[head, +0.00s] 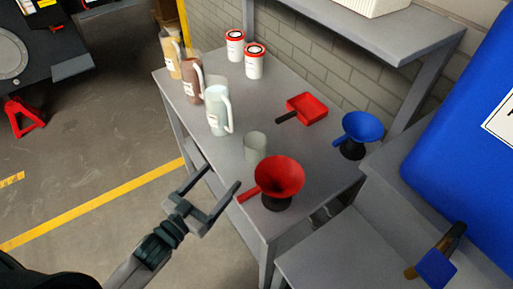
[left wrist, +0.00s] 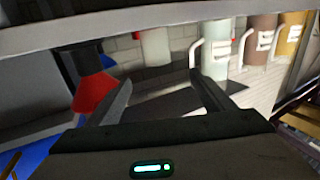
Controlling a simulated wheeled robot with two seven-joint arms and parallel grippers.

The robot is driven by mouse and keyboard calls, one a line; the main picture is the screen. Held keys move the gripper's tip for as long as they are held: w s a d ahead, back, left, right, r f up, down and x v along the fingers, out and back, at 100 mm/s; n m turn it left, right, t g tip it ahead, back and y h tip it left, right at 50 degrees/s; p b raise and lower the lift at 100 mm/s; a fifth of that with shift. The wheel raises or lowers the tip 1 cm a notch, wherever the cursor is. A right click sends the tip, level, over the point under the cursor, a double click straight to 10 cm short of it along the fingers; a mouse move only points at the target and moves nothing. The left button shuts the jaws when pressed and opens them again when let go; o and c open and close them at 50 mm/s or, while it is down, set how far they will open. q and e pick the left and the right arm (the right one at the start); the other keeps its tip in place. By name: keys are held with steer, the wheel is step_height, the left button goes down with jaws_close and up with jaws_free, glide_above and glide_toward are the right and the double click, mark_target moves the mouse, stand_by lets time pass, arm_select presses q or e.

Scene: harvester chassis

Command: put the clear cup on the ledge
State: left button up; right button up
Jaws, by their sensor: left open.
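The clear cup (head: 256,146) is a small greenish-grey translucent cup standing upright on the grey workbench (head: 290,135), just behind the red funnel (head: 280,178). My left gripper (head: 222,176) is open and empty at the bench's front edge, to the lower left of the cup and apart from it. In the left wrist view its two fingers (left wrist: 157,85) are spread with nothing between them. A pale shape beyond them may be the cup, but I cannot tell surely. A raised grey shelf (head: 400,45) runs above the back of the bench; no surface is marked as the ledge.
Several handled jugs (head: 218,108) stand at the bench's left, with two red-lidded tubs (head: 254,62) behind. A red scoop (head: 308,108) and a blue funnel (head: 361,128) are further right. A white bin (head: 370,5) sits on the shelf. A big blue container (head: 465,110) stands at right.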

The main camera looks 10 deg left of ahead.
mark_target(247, 148)
arm_select(q)
steer(key=b+x, duration=0.3)
steer(key=x, duration=0.9)
steer(key=shift+w+d, duration=0.1)
steer(key=shift+w, duration=0.05)
arm_select(e)
steer(key=f, duration=0.3)
steer(key=shift+w+a+f, duration=0.1)
steer(key=shift+w+f, duration=0.1)
steer(key=shift+w, duration=0.05)
arm_select(q)
steer(key=shift+w+d, duration=0.1)
arm_select(e)
steer(key=shift+f, duration=0.1)
